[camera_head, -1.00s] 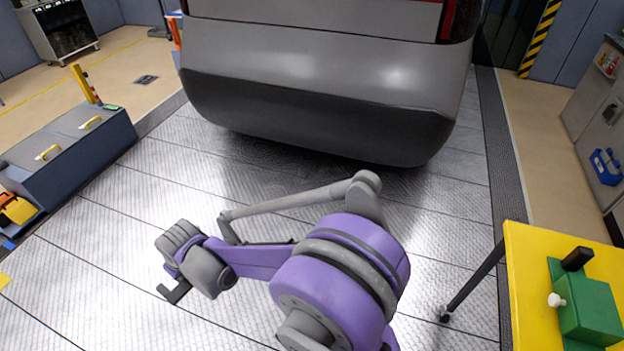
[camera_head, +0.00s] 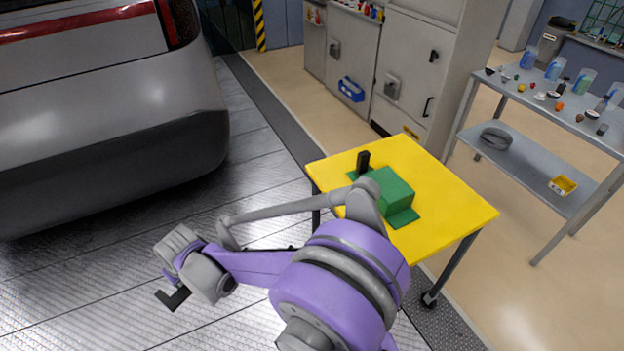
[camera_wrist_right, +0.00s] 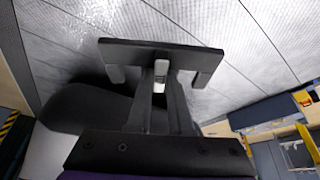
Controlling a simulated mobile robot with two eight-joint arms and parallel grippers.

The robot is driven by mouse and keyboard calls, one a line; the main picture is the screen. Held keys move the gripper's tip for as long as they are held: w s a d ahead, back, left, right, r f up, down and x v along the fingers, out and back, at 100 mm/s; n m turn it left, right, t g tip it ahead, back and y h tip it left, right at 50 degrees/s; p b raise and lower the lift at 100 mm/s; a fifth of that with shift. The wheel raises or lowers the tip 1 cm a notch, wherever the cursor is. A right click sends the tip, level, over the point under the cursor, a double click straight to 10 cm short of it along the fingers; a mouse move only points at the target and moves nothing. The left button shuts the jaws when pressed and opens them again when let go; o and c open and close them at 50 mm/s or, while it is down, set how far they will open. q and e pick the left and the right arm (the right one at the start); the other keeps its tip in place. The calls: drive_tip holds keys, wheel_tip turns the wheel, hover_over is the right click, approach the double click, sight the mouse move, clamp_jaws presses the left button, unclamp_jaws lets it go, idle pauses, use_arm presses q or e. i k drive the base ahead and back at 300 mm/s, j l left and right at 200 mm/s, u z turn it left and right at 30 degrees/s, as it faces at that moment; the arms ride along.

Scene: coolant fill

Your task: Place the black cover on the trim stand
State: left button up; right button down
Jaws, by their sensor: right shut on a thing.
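The black cover (camera_wrist_right: 118,52) is a flat dark plate with short legs at its ends, held across the fingertips of my right gripper (camera_wrist_right: 160,78) in the right wrist view. In the head view, my right gripper (camera_head: 175,282) is at lower left, shut on the dark cover (camera_head: 176,301), above the metal floor. The green fixture (camera_head: 392,188), which appears to be the trim stand, has a block, a flat base and a black upright post. It is well to the right of the gripper, and my arm hides part of it. My left gripper is not in view.
The fixture sits on a yellow table (camera_head: 448,205) on legs. A grey car (camera_head: 110,130) stands at left. A grey shelf cart (camera_head: 560,118) with bottles and small items is at far right. Cabinets (camera_head: 400,75) stand behind. Open floor lies between car and table.

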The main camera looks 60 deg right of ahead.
sight(424, 176)
drive_tip(key=z, duration=3.1)
drive_tip(key=i+l+z, duration=0.2)
drive_tip(key=l+z, duration=0.2)
drive_tip(key=l, duration=0.2)
drive_tip(key=i+l+z, duration=0.35)
drive_tip(key=i+l, duration=0.2)
drive_tip(key=i, duration=0.15)
drive_tip(key=i+l+z, duration=0.15)
drive_tip(key=i, duration=0.35)
drive_tip(key=i+u, duration=0.25)
drive_tip(key=u, duration=0.15)
drive_tip(key=i+l+u, duration=0.1)
drive_tip(key=i+u, duration=0.15)
drive_tip(key=u, duration=0.2)
drive_tip(key=i+l+u, duration=0.2)
drive_tip(key=u, duration=0.2)
drive_tip(key=i+u, duration=0.1)
drive_tip(key=u, duration=0.3)
drive_tip(key=i+u, duration=0.1)
drive_tip(key=u, duration=0.65)
drive_tip(key=i+l+u, duration=0.1)
drive_tip(key=u, duration=0.25)
drive_tip(key=i+u, duration=0.15)
drive_tip(key=u, duration=0.2)
drive_tip(key=i+l+u, duration=0.15)
drive_tip(key=u, duration=0.25)
drive_tip(key=i+l+u, duration=0.15)
drive_tip(key=u, duration=0.2)
